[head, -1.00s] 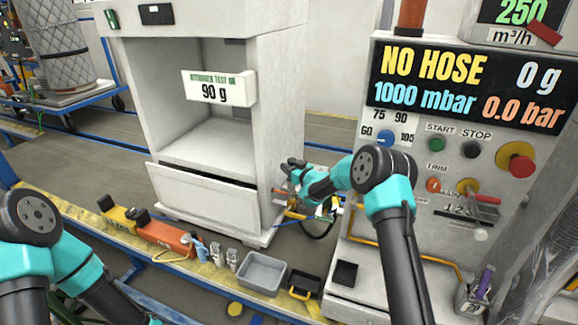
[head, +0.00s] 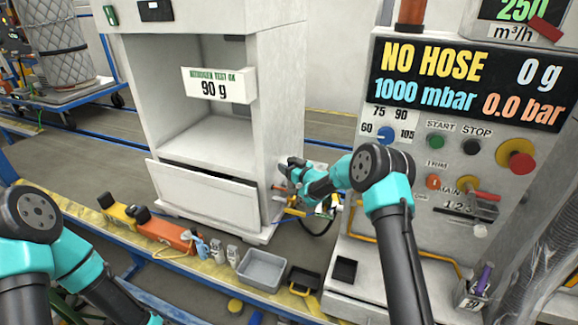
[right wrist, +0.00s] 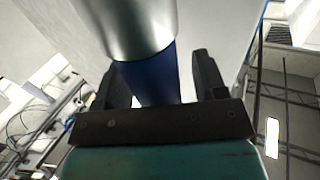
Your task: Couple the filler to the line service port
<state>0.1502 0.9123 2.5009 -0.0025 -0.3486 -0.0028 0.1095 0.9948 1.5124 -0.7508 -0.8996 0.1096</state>
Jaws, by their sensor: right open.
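My right gripper (head: 287,167) is at the right side of the white cabinet, left of the charging panel. In the right wrist view the right gripper (right wrist: 160,78) has its two dark fingers apart. A cylinder with a silver upper part (right wrist: 138,25) and a blue lower part (right wrist: 155,75) stands between the fingers, with a gap showing to the right finger. It looks like the filler, but I cannot be sure. Orange and yellow fittings (head: 294,210) with a dark hose (head: 318,232) show below the gripper in the head view. I cannot make out the line service port. My left gripper is out of view.
The white cabinet (head: 225,204) has a tilted lower front panel. The charging panel (head: 465,82) reads NO HOSE, 0 g, 1000 mbar, 0.0 bar. A grey tray (head: 262,285), dark bins (head: 345,270) and an orange tool (head: 165,232) lie along the front ledge.

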